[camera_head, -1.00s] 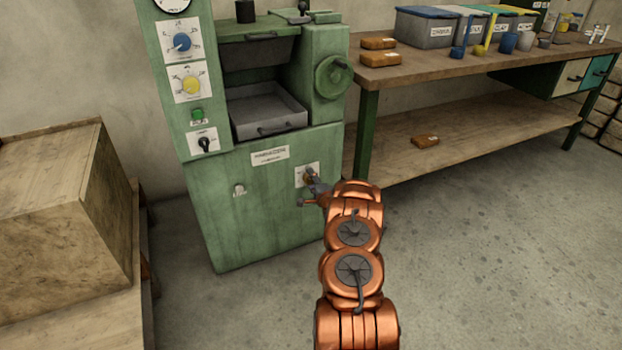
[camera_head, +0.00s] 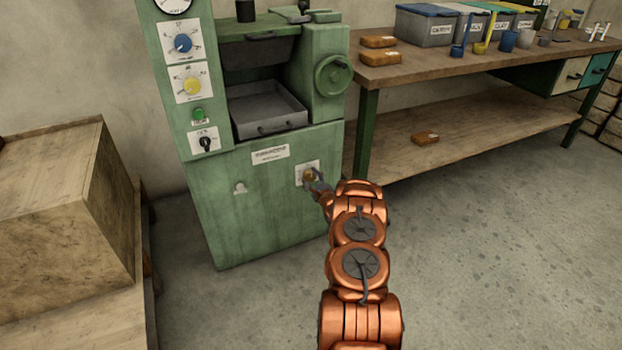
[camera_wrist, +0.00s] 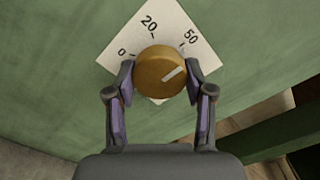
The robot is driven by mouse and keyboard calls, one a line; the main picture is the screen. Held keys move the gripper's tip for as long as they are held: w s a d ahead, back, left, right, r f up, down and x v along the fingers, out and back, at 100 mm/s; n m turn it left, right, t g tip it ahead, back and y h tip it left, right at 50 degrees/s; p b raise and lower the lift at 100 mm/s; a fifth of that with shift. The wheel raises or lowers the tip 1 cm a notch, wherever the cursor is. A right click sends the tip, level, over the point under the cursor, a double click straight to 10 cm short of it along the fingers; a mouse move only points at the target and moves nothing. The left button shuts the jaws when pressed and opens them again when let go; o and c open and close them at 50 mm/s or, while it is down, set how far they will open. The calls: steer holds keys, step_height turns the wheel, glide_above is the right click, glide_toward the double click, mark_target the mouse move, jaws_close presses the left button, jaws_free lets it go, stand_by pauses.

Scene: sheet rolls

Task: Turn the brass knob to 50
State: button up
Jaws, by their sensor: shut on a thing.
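The brass knob (camera_wrist: 158,66) sits on a white dial plate (camera_wrist: 116,38) marked 0, 20 and 50, on the green machine's front. In the wrist view its white pointer line points right and slightly up, on the 50 side of the dial. I cannot tell exactly which value it meets. My gripper (camera_wrist: 160,76) is shut on the knob, one finger on each side. In the head view the knob (camera_head: 309,175) is partly hidden by my gripper (camera_head: 313,183).
The green machine (camera_head: 265,205) also carries a blue knob (camera_head: 183,43), a yellow knob (camera_head: 192,86) and a black switch (camera_head: 206,143). A workbench (camera_head: 450,62) stands to the right, a wooden crate (camera_head: 60,210) at the left. The floor (camera_head: 500,250) at right is clear.

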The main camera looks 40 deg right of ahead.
stand_by(0.5)
steer(key=o, duration=1.2)
steer(key=shift+c, duration=0.2)
steer(key=v, duration=1.2)
steer(key=shift+w, duration=0.1)
